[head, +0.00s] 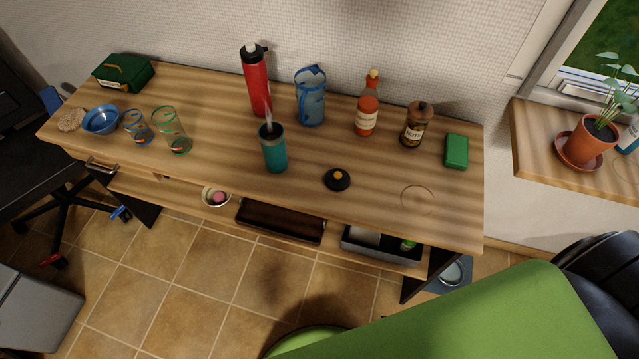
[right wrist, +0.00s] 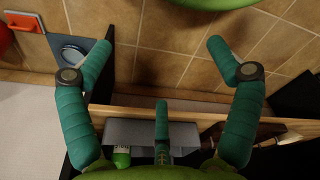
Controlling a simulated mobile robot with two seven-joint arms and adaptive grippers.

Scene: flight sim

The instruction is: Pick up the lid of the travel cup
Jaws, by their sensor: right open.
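A small black disc with an orange knob (head: 337,179), which looks like the lid, lies flat near the front edge of the wooden desk in the head view. A teal cup (head: 273,155) stands upright to its left, with a pale straw-like piece rising from its top. My right gripper (right wrist: 160,46) shows in the right wrist view, its teal fingers spread wide and empty. It faces the floor tiles and the desk's front edge, and the lid is not in that view. My left gripper is in neither view.
A red bottle (head: 256,82), blue pitcher (head: 311,100), sauce bottle (head: 367,110) and nuts jar (head: 413,128) stand behind the lid. A faint clear disc or ring (head: 417,200) lies to its right. A grey tray (head: 382,247) sits below the desktop.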

